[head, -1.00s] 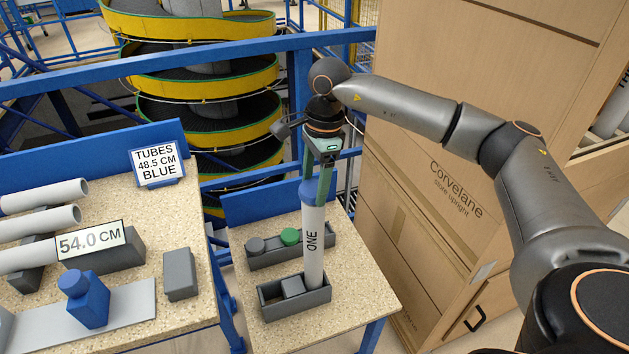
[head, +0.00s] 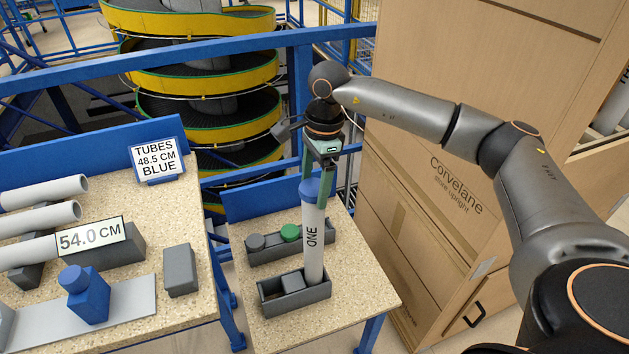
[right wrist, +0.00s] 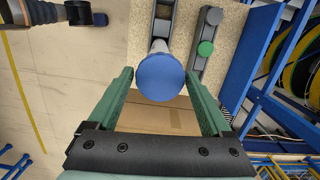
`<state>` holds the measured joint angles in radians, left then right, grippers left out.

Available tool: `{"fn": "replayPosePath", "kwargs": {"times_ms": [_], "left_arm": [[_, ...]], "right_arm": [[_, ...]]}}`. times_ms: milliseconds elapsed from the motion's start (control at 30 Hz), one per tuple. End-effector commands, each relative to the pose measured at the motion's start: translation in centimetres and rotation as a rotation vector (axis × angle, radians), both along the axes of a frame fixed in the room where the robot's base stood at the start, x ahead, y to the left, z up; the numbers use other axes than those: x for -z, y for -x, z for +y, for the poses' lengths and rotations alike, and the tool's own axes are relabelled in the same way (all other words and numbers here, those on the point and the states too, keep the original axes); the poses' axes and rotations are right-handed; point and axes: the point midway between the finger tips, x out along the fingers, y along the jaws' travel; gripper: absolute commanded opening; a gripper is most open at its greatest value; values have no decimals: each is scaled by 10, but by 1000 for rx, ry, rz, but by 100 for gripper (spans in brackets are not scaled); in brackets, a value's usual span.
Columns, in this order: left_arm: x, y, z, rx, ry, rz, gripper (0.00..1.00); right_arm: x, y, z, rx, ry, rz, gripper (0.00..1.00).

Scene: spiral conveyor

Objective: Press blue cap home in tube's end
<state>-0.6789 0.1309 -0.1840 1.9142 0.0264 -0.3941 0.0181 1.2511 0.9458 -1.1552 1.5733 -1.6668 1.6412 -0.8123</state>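A pale tube marked ONE (head: 313,240) stands nearly upright in a dark grey holder (head: 294,302) on the small bench. A blue cap (head: 309,188) sits on its upper end; whether it is fully seated I cannot tell. The cap shows as a round blue disc in the right wrist view (right wrist: 160,77), with a little pale tube below it. My right gripper (head: 316,184) points down over the cap. Its green fingers stand apart on either side of the cap in the wrist view (right wrist: 160,76), with visible gaps. My left gripper is out of view.
A second grey tray (head: 275,254) holds a grey cap and a green cap (head: 290,232). The left bench has lying tubes (head: 45,217), a 54.0 CM display (head: 90,239) and a blue block (head: 86,295).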

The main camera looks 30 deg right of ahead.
Motion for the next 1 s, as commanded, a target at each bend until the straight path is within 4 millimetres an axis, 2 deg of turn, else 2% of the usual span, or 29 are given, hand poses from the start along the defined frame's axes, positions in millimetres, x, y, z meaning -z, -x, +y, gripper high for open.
{"fn": "replayPosePath", "kwargs": {"times_ms": [33,133,467,567,800,1000], "left_arm": [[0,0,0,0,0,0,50],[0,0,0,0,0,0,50],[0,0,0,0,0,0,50],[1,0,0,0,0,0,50],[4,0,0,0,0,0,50],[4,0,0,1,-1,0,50]], "right_arm": [[0,0,0,0,0,-1,90],[-1,0,0,0,-1,-1,100],[-7,-1,-1,0,-1,-4,100],[-21,-1,-2,1,-2,-5,100],[-73,0,-8,1,-2,-6,100],[-109,1,-12,0,-2,-4,100]]}}
